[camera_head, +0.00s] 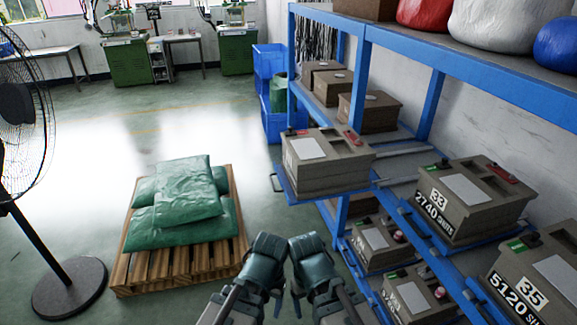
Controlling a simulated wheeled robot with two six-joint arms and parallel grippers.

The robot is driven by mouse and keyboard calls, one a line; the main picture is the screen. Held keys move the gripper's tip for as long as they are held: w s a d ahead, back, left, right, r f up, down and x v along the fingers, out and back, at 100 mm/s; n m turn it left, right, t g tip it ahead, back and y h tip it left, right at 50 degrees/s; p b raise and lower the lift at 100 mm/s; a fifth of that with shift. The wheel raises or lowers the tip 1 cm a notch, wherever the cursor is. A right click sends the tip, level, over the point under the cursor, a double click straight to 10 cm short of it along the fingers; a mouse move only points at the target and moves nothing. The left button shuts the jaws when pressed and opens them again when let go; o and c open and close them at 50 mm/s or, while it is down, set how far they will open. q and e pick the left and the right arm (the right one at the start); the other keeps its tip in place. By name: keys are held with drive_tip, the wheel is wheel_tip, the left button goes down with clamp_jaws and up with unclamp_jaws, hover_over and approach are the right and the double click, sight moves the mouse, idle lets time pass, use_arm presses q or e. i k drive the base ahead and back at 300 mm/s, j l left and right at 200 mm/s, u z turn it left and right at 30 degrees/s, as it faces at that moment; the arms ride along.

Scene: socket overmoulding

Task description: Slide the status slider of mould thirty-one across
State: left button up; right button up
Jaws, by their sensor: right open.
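A grey-brown mould (325,165) stands on a pulled-out blue shelf tray at the near left end of the rack. It has a pale label, a recess and small red and green parts on top; I cannot read a number on it, so I cannot confirm it is mould thirty-one. Mould 33 (467,200) and mould 35 (540,280) stand to its right, their numbers readable. My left gripper (264,258) and my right gripper (310,260) are side by side at the bottom centre, below and apart from the moulds. The right one is open; the left one's fingers are not clear.
The blue rack (365,60) fills the right side, with more moulds on its lower shelf (410,292) and farther back. A wooden pallet (150,265) with green bags (185,200) stands left, beside a fan (20,120). Blue crates (270,90) stand behind. The floor beyond is clear.

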sight(291, 132)
drive_tip(key=i+j+u, duration=0.45)
drive_tip(key=i, duration=0.4)
